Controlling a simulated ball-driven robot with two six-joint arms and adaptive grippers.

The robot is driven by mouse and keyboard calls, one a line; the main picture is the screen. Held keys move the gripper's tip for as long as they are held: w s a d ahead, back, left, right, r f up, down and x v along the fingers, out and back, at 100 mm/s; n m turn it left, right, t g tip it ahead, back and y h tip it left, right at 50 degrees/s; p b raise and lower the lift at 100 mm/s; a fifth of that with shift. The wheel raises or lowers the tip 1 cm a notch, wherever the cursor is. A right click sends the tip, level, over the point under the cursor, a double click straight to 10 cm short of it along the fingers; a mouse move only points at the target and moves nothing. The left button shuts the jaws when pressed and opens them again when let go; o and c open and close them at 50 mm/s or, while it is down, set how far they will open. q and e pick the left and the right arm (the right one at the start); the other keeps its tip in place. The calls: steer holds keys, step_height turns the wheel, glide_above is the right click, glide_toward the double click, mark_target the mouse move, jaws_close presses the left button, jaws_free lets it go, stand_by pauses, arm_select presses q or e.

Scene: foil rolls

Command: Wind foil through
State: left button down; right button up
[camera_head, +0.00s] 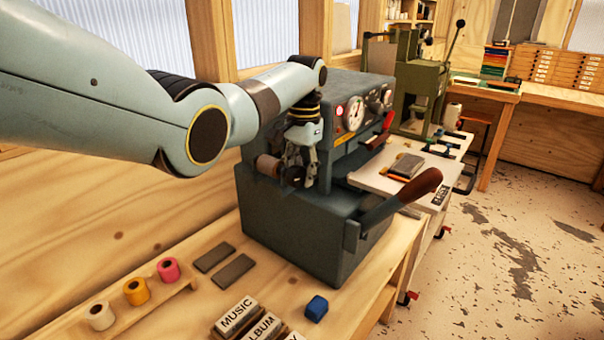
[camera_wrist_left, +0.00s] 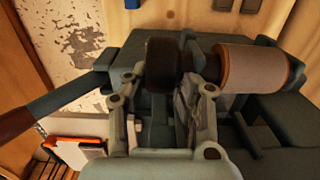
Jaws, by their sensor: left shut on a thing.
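The grey-blue foil press (camera_head: 300,225) stands on the wooden bench in the head view. A copper-coloured foil roll (camera_head: 267,165) sits on its left side; it shows large at the upper right of the left wrist view (camera_wrist_left: 252,70). Beside the roll is a dark round knob (camera_wrist_left: 161,64), also seen in the head view (camera_head: 294,178). My left gripper (camera_head: 302,168) reaches down to the press, its fingers shut around the knob. The fingers partly hide the knob and the roll's inner end. My right gripper is out of view.
White, yellow and pink rolls (camera_head: 137,291) stand on a wooden rack at the front left. Two grey bars (camera_head: 225,262), a blue block (camera_head: 316,308) and lettered blocks (camera_head: 237,317) lie nearby. The press's long lever (camera_head: 410,192) sticks out to the right.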

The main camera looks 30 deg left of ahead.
arm_select(q)
steer(key=shift+s+f, duration=0.1)
steer(key=shift+f, duration=0.1)
steer(key=c, duration=1.1)
jaws_free()
steer(key=shift+r, duration=0.1)
steer(key=r, duration=1.2)
steer(key=shift+w, duration=0.35)
